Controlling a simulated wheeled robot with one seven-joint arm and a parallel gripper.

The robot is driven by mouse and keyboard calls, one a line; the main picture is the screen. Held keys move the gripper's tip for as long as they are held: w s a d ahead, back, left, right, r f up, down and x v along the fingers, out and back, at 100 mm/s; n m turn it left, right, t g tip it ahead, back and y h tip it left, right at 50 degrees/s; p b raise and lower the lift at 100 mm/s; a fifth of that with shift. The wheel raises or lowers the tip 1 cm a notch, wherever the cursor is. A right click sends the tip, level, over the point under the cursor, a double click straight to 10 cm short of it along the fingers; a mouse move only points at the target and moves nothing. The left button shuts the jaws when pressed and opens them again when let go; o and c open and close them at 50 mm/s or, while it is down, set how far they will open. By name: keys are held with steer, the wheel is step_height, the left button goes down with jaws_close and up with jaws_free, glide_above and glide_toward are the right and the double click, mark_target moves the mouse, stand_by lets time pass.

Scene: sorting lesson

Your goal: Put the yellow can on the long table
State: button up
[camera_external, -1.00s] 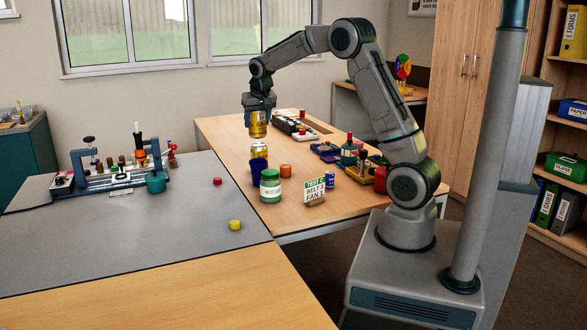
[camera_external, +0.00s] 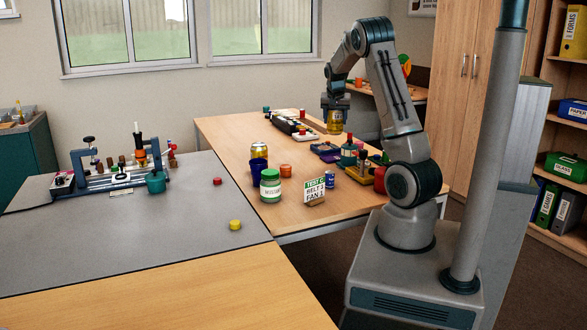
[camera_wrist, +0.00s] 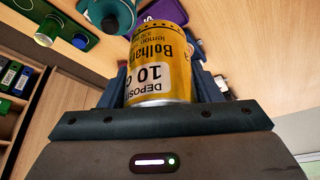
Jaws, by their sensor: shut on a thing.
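My gripper (camera_external: 335,102) is shut on a yellow can (camera_external: 335,122) and holds it upright in the air, above the right part of the wooden table (camera_external: 225,131). In the wrist view the yellow can (camera_wrist: 158,65) sits between the blue-grey fingers; its label reads "DEPOSIT 10 C", upside down in the picture. A second yellow can (camera_external: 259,149) stands on the wooden table behind a dark blue cup (camera_external: 258,165). I cannot tell which surface is the long table.
A bottle (camera_external: 348,155) and trays are below the gripper. The grey tabletop (camera_external: 130,235) has wide clear areas.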

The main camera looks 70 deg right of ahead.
step_height(320, 180, down, 2)
steer(key=shift+w+a, duration=0.1)
steer(key=shift+w, duration=0.05)
steer(key=shift+w+a+f+p, duration=0.1)
steer(key=shift+w+a+f, duration=0.45)
steer(key=shift+w+f, duration=1.3)
steer(key=shift+w+a+f+p, duration=0.1)
steer(key=shift+w+a+f, duration=0.45)
steer(key=shift+w+f, duration=1.25)
steer(key=shift+w+a+f+p, duration=0.1)
steer(key=shift+w+a+f, duration=0.45)
steer(key=shift+w+f, duration=1.3)
steer(key=o, duration=0.9)
steer(key=shift+s, duration=0.1)
steer(key=shift+a+r, duration=0.1)
steer(key=shift+r, duration=0.4)
steer(key=v, duration=1.1)
steer(key=shift+a+r, duration=0.1)
steer(key=shift+a, duration=0.1)
